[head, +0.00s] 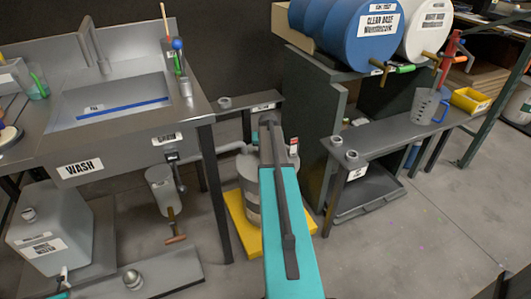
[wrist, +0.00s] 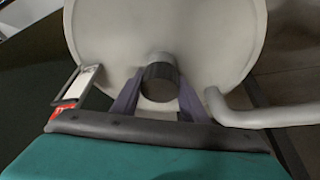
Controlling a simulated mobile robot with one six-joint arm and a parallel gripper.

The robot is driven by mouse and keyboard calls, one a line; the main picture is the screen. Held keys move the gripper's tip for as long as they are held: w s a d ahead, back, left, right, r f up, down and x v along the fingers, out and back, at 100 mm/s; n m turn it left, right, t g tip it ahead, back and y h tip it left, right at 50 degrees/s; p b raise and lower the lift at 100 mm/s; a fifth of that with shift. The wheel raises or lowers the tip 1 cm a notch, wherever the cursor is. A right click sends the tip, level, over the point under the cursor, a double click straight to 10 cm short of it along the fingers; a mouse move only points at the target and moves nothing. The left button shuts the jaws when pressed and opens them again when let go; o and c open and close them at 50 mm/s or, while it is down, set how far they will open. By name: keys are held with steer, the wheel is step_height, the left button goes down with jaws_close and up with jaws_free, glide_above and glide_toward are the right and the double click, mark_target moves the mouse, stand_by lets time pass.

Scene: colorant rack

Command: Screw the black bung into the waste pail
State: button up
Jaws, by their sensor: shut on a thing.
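The waste pail (head: 248,184) is a pale grey drum on a yellow base, partly hidden behind my arm in the head view. Its round light top (wrist: 205,35) fills much of the wrist view. The black bung (wrist: 158,82) is a short dark cylinder with a paler end, over the pail's top near its edge. My gripper (wrist: 160,90) has its two purple fingers on either side of the bung and is shut on it. In the head view my arm hides the bung and fingertips. I cannot tell whether its thread is engaged.
A grey pipe (wrist: 265,116) runs close on the right of the bung. A white and red tag (wrist: 78,83) is close on the left. The yellow base (head: 237,213) stands between the wash bench leg (head: 216,195) and the dark rack (head: 312,110). Open floor lies at the right front.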

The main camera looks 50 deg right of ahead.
steer(key=shift+w+a+m+g, duration=0.1)
steer(key=shift+m+g, duration=0.2)
steer(key=shift+m, duration=0.7)
steer(key=o, duration=1)
steer(key=shift+h+p, duration=0.3)
steer(key=shift+p, duration=0.05)
